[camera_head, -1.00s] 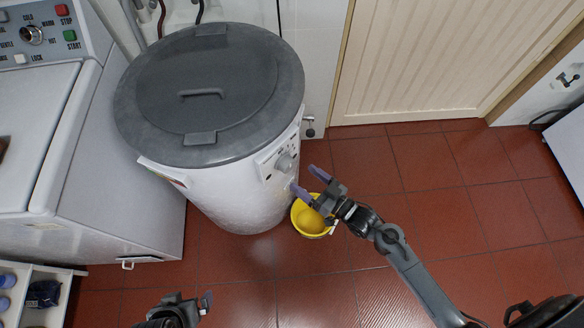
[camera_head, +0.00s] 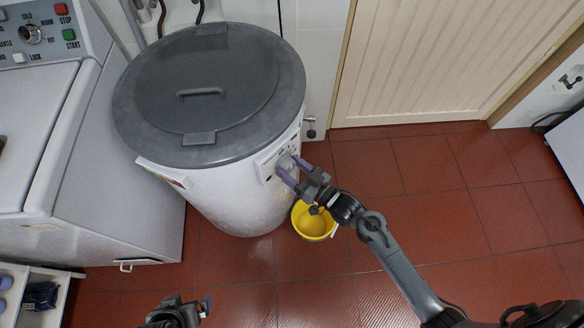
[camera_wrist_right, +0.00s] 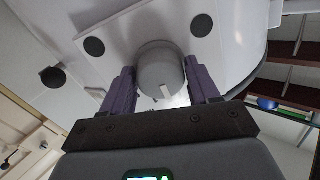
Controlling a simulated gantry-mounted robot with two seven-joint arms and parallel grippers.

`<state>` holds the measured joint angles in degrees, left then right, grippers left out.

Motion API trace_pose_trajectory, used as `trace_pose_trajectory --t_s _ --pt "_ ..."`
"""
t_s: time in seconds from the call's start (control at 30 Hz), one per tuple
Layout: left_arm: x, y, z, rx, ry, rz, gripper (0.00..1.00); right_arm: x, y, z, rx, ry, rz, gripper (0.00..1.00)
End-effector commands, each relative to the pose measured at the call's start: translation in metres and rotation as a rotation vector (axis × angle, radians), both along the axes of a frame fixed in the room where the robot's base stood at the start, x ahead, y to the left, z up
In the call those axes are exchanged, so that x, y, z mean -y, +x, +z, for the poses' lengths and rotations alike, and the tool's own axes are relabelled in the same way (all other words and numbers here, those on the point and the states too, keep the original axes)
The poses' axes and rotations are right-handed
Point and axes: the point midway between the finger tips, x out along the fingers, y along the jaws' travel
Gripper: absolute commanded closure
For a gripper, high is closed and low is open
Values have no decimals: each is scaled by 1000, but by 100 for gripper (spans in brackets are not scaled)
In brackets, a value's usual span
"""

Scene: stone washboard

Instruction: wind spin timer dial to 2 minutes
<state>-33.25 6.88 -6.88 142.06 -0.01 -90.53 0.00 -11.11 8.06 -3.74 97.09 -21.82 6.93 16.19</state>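The spin timer dial (camera_head: 286,162) is a grey round knob on the front panel of the white drum-shaped spin dryer (camera_head: 225,205). In the right wrist view the dial (camera_wrist_right: 161,70) has a pale pointer mark on its lower right edge. My right gripper (camera_head: 289,169) is open, with its purple fingers on either side of the dial. In the right wrist view small gaps show between the fingers and the knob. The scale around the dial is not readable. My left gripper (camera_head: 197,310) is low in the head view, away from the dial, its opening unclear.
The dryer has a grey lid (camera_head: 205,90). A yellow bowl (camera_head: 314,224) stands on the red tiled floor below my right gripper. A white washing machine (camera_head: 110,170) stands at left. The floor (camera_head: 430,190) at right is clear.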

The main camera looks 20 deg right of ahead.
Motion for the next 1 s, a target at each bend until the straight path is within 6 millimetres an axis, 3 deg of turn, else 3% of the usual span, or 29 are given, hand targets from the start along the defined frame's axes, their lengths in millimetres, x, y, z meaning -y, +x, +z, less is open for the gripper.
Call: trace_pose_trajectory --t_s 0.03,0.2,0.57,1.0 --pt "0 0 0 0 0 0 0 0 0 0 0 0 0 48" --pt "0 0 0 1 0 0 0 0 0 0 0 0 0 74" --pt "0 0 11 1 0 0 0 0 0 3 -22 50 0 75" --pt "0 0 57 1 0 0 0 0 0 5 -161 352 0 75"
